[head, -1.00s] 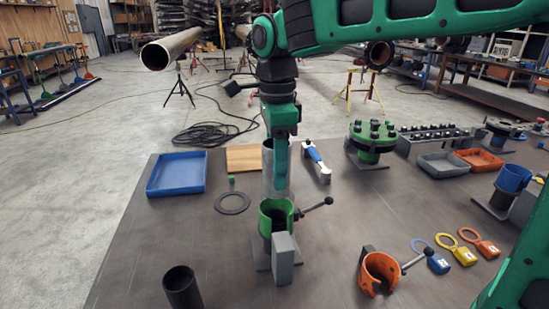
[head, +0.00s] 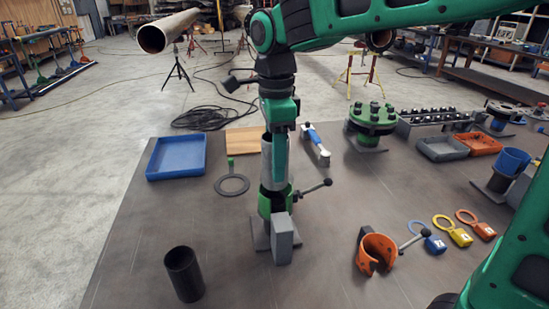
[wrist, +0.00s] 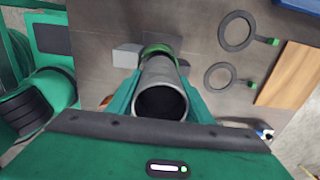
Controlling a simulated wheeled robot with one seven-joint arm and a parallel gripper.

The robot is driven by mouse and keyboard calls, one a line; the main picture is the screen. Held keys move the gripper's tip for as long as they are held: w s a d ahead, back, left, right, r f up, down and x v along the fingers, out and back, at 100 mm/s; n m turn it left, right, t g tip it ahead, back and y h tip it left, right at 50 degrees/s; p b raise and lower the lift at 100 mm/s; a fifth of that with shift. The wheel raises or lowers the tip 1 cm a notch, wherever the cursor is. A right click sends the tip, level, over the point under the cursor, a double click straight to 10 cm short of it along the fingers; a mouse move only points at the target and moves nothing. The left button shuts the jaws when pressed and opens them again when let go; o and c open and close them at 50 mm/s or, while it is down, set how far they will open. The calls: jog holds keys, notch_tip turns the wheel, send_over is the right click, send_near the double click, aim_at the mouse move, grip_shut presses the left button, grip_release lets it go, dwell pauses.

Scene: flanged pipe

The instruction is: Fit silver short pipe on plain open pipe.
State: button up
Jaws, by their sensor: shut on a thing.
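The silver short pipe (head: 267,160) is upright in my gripper (head: 276,178), which is shut on it. In the wrist view the pipe (wrist: 162,85) shows its dark open bore between my fingers. Its lower end is at the mouth of the green clamp (head: 265,206), which is around an upright pipe on a grey base plate. That lower pipe is mostly hidden by the clamp and a grey block, so I cannot tell if the two ends touch or how well they line up. In the wrist view the green clamp (wrist: 157,50) shows just beyond the silver pipe.
The clamp's black-knobbed lever (head: 318,187) sticks out right, and the grey block (head: 282,240) stands in front. A black tube (head: 184,272) stands front left. An orange clamp (head: 376,252) lies front right. A flat ring (head: 232,185) and blue tray (head: 177,157) lie left.

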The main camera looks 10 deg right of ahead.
dwell(0.6)
jog(key=shift+f, duration=1.65)
jog(key=shift+f, duration=0.45)
jog(key=o, duration=1.4)
notch_tip(320, 180, up, 20)
jog(key=shift+f, duration=0.15)
